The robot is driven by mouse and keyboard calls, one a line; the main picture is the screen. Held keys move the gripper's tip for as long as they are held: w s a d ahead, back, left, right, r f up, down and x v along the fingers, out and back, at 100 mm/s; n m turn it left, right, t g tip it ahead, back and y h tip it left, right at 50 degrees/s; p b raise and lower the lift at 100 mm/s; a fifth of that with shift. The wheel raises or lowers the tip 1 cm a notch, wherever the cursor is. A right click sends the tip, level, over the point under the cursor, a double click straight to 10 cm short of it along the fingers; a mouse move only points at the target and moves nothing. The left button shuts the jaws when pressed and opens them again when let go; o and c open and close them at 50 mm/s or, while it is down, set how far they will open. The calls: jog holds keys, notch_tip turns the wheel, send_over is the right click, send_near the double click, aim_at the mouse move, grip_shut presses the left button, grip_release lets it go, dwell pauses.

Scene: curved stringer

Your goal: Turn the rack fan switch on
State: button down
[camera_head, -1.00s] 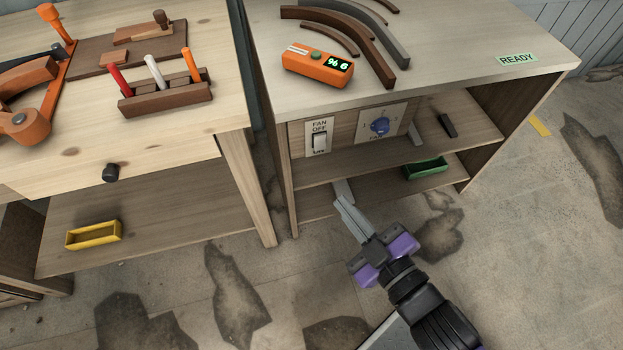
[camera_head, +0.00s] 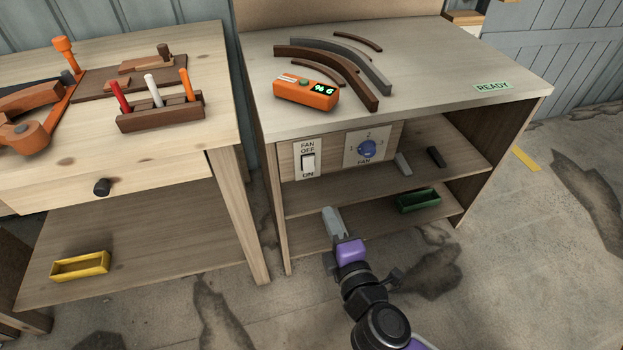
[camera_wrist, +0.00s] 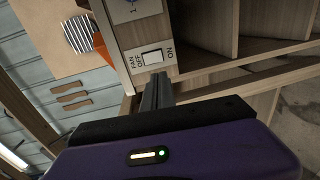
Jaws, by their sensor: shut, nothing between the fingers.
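The fan switch (camera_head: 308,163) is a white rocker on a pale plate, marked FAN OFF above and ON below, on the front of the right-hand cabinet. It also shows in the wrist view (camera_wrist: 152,57), lying sideways. My gripper (camera_head: 330,212) is shut and empty, below and slightly right of the switch in the head view. In the wrist view its fingertips (camera_wrist: 156,77) point toward the switch plate, close to its lower edge in the picture. I cannot tell whether they touch it.
An orange meter (camera_head: 306,92) and curved strips (camera_head: 345,62) lie on the cabinet top (camera_head: 430,80). A green tray (camera_head: 418,201) and small dark and grey blocks sit on the shelves below. The workbench (camera_head: 100,185) stands at left. Open floor lies in front.

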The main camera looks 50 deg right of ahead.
aim_at(309, 171)
jog(key=p+x, duration=0.1)
jog(key=x, duration=1.3)
jog(key=shift+s+p, duration=0.1)
jog(key=shift+p, duration=0.3)
jog(key=shift+d, duration=0.1)
jog(key=shift+f+b, duration=0.1)
jog(key=shift+b, duration=0.2)
jog(key=shift+w+d+f+b, duration=0.1)
jog(key=shift+w+f+b, duration=0.15)
jog(key=shift+b, duration=0.65)
jog(key=shift+r, duration=0.3)
jog(key=shift+s, duration=0.1)
